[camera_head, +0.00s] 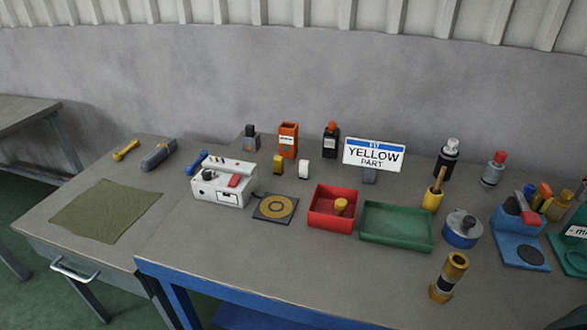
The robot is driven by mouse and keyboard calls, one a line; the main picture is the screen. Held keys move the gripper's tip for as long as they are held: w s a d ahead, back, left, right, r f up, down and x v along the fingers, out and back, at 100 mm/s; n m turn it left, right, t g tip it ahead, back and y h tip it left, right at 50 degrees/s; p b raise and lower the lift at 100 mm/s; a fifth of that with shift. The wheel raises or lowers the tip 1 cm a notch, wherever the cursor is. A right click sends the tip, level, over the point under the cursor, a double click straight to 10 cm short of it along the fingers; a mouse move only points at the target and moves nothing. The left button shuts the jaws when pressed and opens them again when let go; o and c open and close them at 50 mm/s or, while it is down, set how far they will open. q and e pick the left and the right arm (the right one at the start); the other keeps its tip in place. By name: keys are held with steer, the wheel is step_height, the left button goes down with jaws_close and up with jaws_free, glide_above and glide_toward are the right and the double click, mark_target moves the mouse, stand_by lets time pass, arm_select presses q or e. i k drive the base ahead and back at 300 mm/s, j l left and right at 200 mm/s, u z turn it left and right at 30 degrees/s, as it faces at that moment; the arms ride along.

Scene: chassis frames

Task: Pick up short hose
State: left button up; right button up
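No thing in view is plainly marked as a short hose. A tan-gold tube with a dark band and an open dark top (448,277) stands slightly tilted near the front right of the workbench; it may be the short hose, but I cannot tell. A dark grey, rounded cylinder (158,155) lies at the back left, beside a small yellow tool (126,150) and a blue piece (196,160). Neither of my grippers is in view.
A red tray (321,222) holding a yellow-topped piece and an empty green tray (397,241) stand mid-bench. A white box (224,190), olive cloth (104,210), blue round tin (462,238) and "YELLOW PART" sign (373,154) also stand there. The front middle of the bench is clear.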

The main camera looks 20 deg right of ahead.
mark_target(457, 263)
steer(key=z, duration=1.7)
steer(key=j+z, duration=0.15)
steer(key=z, duration=0.3)
